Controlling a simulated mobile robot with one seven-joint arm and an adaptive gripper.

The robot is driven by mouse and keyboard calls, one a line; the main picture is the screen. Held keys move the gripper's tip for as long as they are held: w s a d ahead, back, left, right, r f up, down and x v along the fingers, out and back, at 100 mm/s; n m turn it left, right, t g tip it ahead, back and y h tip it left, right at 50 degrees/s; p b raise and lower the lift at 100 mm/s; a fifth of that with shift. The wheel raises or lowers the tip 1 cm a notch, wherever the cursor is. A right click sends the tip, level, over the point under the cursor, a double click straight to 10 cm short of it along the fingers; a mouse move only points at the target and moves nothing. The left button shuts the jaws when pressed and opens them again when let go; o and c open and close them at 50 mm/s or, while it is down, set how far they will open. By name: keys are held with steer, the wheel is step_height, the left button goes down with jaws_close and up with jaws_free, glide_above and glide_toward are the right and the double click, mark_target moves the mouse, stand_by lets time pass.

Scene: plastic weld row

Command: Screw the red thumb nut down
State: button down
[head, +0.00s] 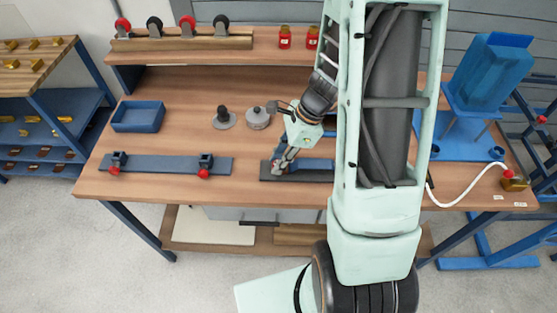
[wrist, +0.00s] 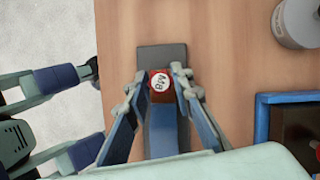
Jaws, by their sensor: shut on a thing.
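The red thumb nut (wrist: 153,75), with a white round top marked M8, sits between the two fingertips of my gripper (wrist: 158,87) in the wrist view. The fingers close on it from both sides. Below it in that view is a blue bar-like part (wrist: 163,130), and beyond it the end of a dark grey plate (wrist: 162,54). In the head view my gripper (head: 281,164) reaches down to the dark plate (head: 268,177) on the bench. The thread under the nut is hidden, so I cannot tell how far down it sits.
A blue-grey strip (head: 160,165) with two dark holders and red knobs lies left on the wooden bench (head: 180,188). A blue stand (head: 467,128) and white cable (head: 465,188) are right.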

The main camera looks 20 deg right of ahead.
steer(key=m+t, duration=0.1)
steer(key=m, duration=0.2)
steer(key=shift+a+m+b, duration=0.1)
steer(key=shift+m+b, duration=0.2)
steer(key=shift+b, duration=0.1)
steer(key=m+t+h+b, duration=0.1)
steer(key=m+t, duration=0.1)
steer(key=m, duration=0.2)
steer(key=shift+s+f+m, duration=0.1)
steer(key=shift+m, duration=0.2)
steer(key=c, duration=2.1)
jaws_free()
steer(key=shift+m+h, duration=0.4)
steer(key=shift+m, duration=0.2)
steer(key=o, duration=0.5)
steer(key=shift+o, duration=0.5)
steer(key=shift+o, duration=1.4)
steer(key=shift+r, duration=0.2)
